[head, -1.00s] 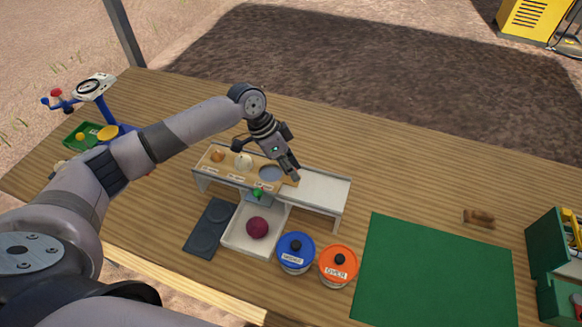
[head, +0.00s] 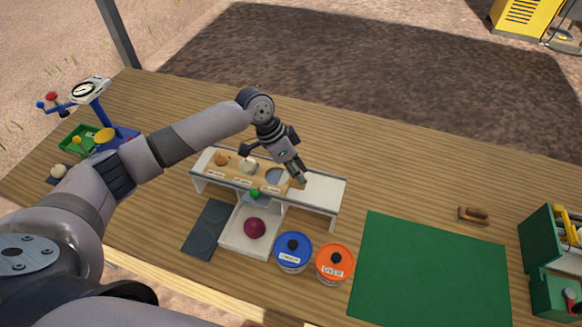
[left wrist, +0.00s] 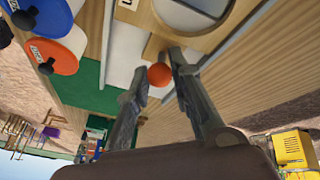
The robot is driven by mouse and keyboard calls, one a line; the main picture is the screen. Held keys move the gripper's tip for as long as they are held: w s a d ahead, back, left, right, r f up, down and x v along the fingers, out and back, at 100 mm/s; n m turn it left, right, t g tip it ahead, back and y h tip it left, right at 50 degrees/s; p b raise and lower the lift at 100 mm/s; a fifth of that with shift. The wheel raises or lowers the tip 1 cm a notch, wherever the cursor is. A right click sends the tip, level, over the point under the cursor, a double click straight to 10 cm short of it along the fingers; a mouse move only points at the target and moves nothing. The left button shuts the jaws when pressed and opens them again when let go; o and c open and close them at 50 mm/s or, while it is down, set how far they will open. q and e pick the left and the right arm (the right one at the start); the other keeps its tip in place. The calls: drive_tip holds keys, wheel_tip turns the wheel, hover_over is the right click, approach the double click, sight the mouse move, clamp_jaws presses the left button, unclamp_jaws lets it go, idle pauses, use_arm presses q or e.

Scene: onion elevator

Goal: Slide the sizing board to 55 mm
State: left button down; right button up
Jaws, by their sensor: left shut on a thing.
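The sizing board (head: 234,175) is a flat wooden plate with a row of round holes and small labels, too small to read here. It lies on a low white stand (head: 325,190). A brownish onion (head: 221,159) and a white onion (head: 248,165) sit at its left and middle holes; the right hole (head: 276,177) looks empty. My left gripper (head: 302,182) is at the board's right end. In the left wrist view an orange-red ball knob (left wrist: 159,75) lies between the fingers, which are shut on it. My right gripper is not in view.
Below the stand are a white tray (head: 234,240) with a purple onion (head: 254,228), a green knob (head: 255,194), a dark pad (head: 204,235), a blue-lidded jar (head: 293,250) and an orange-lidded "OVER" jar (head: 334,262). A green mat (head: 430,270) lies right. The stand's right end is bare.

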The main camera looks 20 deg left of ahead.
use_arm(q)
drive_tip(key=shift+w+d+p, duration=0.2)
drive_tip(key=shift+d+p, duration=0.6)
drive_tip(key=shift+d, duration=1.85)
drive_tip(key=c, duration=1.3)
unclamp_jaws()
drive_tip(key=shift+c, duration=0.2)
wheel_tip(320, 180, up, 6)
drive_tip(key=p, duration=0.6)
